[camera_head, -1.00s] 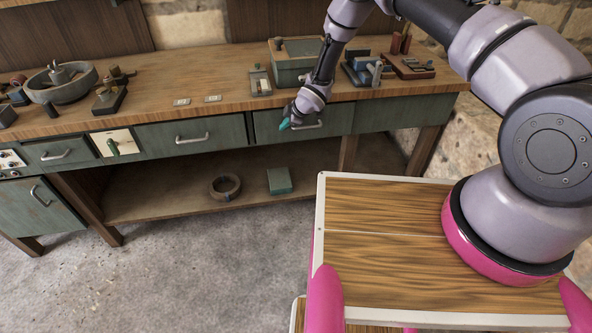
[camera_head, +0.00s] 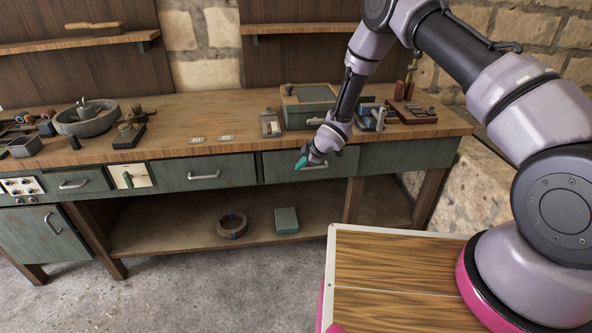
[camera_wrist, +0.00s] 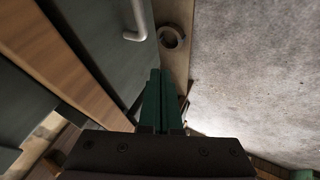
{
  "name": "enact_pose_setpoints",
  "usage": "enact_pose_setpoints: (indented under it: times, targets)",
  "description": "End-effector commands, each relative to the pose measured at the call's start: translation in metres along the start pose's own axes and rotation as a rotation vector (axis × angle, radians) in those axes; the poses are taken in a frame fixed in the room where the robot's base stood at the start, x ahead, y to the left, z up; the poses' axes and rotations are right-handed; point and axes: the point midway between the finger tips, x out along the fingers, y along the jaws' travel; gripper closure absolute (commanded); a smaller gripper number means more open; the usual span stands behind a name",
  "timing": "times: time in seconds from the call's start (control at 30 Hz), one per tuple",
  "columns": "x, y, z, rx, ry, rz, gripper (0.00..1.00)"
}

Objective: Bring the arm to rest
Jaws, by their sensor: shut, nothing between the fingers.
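My arm reaches from my base at the right over toward the workbench (camera_head: 165,106). My gripper (camera_head: 301,163) points down and left, in front of the bench's right-hand drawer (camera_head: 335,163). Its green fingers are together and hold nothing. In the wrist view my gripper (camera_wrist: 161,78) is also shut, its two green fingers side by side. A drawer handle (camera_wrist: 136,22) shows to the left of the fingers there. I cannot tell whether the gripper touches the drawer front.
On the benchtop stand a green box (camera_head: 308,112), a round stone bowl (camera_head: 90,122) and a small vise-like tool (camera_head: 371,117). The lower shelf holds a ring (camera_head: 231,226) and a green block (camera_head: 286,220). The floor (camera_head: 200,285) in front is clear.

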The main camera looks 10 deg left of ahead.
Motion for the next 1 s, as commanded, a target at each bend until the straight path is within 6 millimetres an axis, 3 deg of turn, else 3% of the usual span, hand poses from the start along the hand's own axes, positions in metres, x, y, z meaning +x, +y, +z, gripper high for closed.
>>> enact_pose_setpoints:
  times: [0.1,0.3,0.37,0.47,0.57,0.7,0.83,1.0]
  targets:
    - [-0.020,0.001,0.000,0.000,0.000,0.001,1.00]
    - [-0.039,0.002,0.001,0.004,-0.003,0.002,1.00]
    - [-0.048,0.009,0.001,0.017,-0.010,0.012,1.00]
    - [-0.077,0.035,0.003,0.073,-0.043,0.044,1.00]
    - [-0.127,0.072,0.010,0.177,-0.096,0.095,1.00]
    - [-0.215,0.115,0.021,0.362,-0.170,0.174,1.00]
    - [-0.297,0.137,0.031,0.543,-0.223,0.244,1.00]
    - [-0.403,0.141,0.042,0.790,-0.264,0.329,1.00]
